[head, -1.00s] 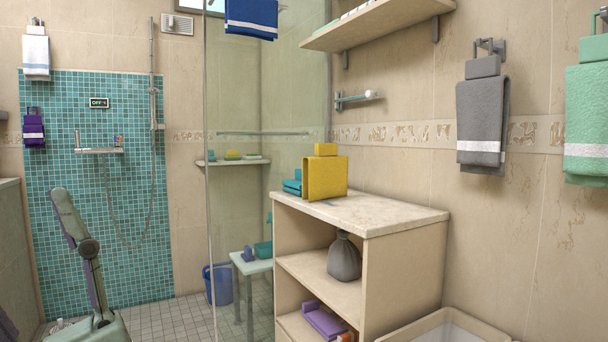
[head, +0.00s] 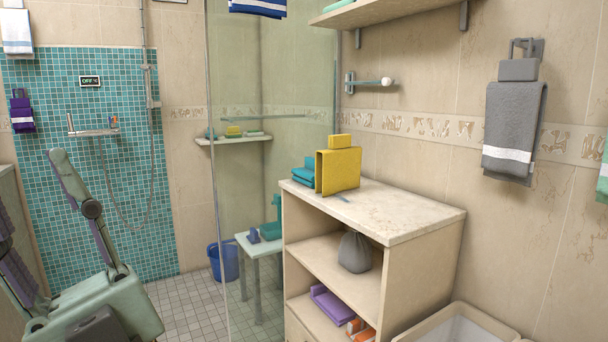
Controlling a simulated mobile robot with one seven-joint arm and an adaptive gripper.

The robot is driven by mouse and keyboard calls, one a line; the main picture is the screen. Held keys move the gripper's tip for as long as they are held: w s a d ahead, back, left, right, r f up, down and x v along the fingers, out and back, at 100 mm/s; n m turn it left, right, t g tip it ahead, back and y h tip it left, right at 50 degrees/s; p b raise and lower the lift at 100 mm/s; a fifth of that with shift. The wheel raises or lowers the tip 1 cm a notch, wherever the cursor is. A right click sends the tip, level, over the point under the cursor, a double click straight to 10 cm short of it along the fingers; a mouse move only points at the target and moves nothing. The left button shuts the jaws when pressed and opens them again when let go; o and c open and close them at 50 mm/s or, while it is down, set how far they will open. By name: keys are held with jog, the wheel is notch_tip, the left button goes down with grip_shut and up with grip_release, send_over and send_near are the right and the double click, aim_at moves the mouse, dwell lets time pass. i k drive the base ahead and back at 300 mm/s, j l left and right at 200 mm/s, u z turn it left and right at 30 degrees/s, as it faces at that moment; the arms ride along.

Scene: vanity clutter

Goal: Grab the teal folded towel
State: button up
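A teal folded towel (head: 302,182) lies on the top of the cabinet (head: 405,211), at its far left end. It is partly hidden behind a yellow upright item (head: 338,170) that looks like a folded towel or bag. Another teal item (head: 273,234) is on the small bench behind the glass; its shape is hard to tell. Links of my arm show at the lower left, well apart from the cabinet. My gripper is not visible in the head view.
A glass panel (head: 222,200) stands just left of the cabinet. The cabinet shelves hold a grey sack (head: 355,251) and a purple folded item (head: 331,304). A pale bin (head: 455,325) stands at the lower right. Tiled floor (head: 185,290) is free between my arm and the glass.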

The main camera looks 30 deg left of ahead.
aim_at(306, 175)
jog(key=i+j, duration=0.1)
jog(key=j, duration=0.4)
jog(key=i+j, duration=0.1)
jog(key=j, duration=0.95)
jog(key=i+j, duration=0.15)
jog(key=j, duration=0.35)
jog(key=i+j, duration=0.1)
jog(key=j, duration=0.45)
jog(key=i+j, duration=0.1)
jog(key=j, duration=0.9)
jog(key=i+j, duration=0.45)
jog(key=i+l, duration=0.45)
jog(key=i, duration=0.15)
